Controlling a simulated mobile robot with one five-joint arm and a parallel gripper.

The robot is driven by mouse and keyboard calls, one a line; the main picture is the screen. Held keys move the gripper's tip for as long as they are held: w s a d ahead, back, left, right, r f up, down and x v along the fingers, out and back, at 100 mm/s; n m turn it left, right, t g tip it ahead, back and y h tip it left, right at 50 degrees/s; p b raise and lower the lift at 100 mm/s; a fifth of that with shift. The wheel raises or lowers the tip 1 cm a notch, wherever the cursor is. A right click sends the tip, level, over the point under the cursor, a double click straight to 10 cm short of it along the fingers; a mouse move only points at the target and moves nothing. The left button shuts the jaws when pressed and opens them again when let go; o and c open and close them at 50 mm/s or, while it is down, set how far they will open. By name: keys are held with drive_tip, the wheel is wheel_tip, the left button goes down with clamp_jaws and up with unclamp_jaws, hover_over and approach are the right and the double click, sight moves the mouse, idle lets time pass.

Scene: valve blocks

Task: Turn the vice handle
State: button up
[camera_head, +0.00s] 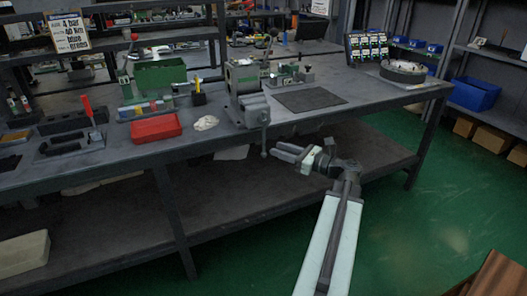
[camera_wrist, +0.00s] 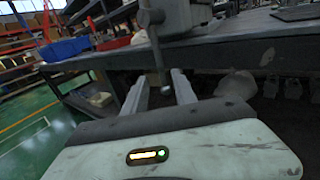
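The grey vice (camera_head: 247,103) is mounted at the front edge of the workbench. Its thin handle (camera_head: 264,138) hangs straight down in front of the bench edge and ends in a small knob. In the wrist view the vice body (camera_wrist: 186,14) is at the top, and the handle (camera_wrist: 158,62) shows in the gap between my two fingers. My gripper (camera_head: 276,150) is open and empty, just right of the handle's lower end in the head view. I see no contact with the handle; the exact depth gap is hard to tell.
The dark workbench (camera_head: 330,112) has a lower shelf (camera_head: 250,195) beneath it. A red tray (camera_head: 155,128) and a white rag (camera_head: 206,123) lie left of the vice. A dark mat (camera_head: 310,99) lies to its right. Green floor (camera_head: 440,200) is free at the right.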

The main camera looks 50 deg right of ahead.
sight(264, 152)
drive_tip(key=x, duration=0.7)
drive_tip(key=shift+w+d, duration=0.1)
drive_tip(key=shift+w, duration=0.05)
clamp_jaws()
idle(0.7)
idle(0.5)
